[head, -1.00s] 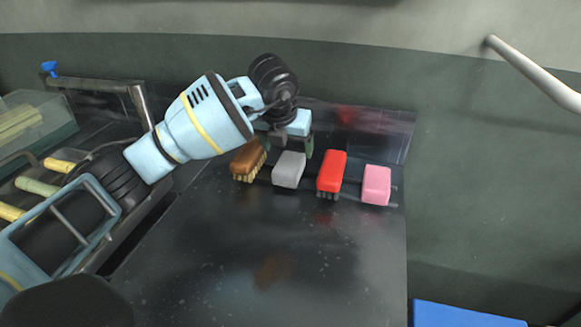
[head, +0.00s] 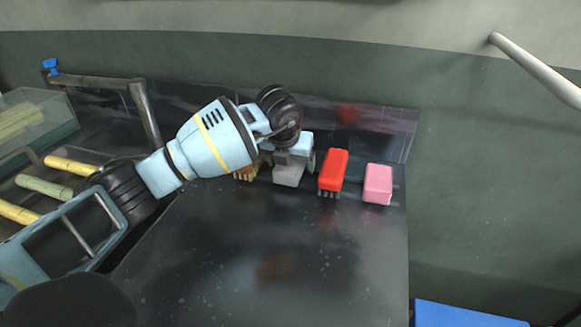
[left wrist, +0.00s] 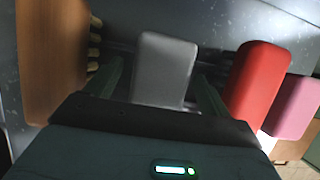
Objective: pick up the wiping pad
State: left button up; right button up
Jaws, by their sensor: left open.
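The grey block, which looks like the wiping pad (head: 287,177), lies on the dark metal counter between a brown brush (head: 246,173) and a red brush (head: 333,171). My left gripper (head: 293,158) is open just above and behind the pad, hiding its far part in the head view. In the left wrist view the pad (left wrist: 163,70) shows between the two open green fingers (left wrist: 160,88), one on each side. Whether the fingers touch it cannot be told. My right gripper is not in view.
A pink sponge (head: 378,184) lies right of the red brush. The brown brush (left wrist: 50,60) and red brush (left wrist: 257,85) flank the fingers closely. Cane pieces (head: 44,187) lie at the left. The counter's front (head: 260,255) is clear.

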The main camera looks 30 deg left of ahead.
pick_arm(q)
jog(key=shift+f, duration=0.25)
dwell(0.4)
jog(key=shift+c, duration=0.4)
jog(key=c, duration=1)
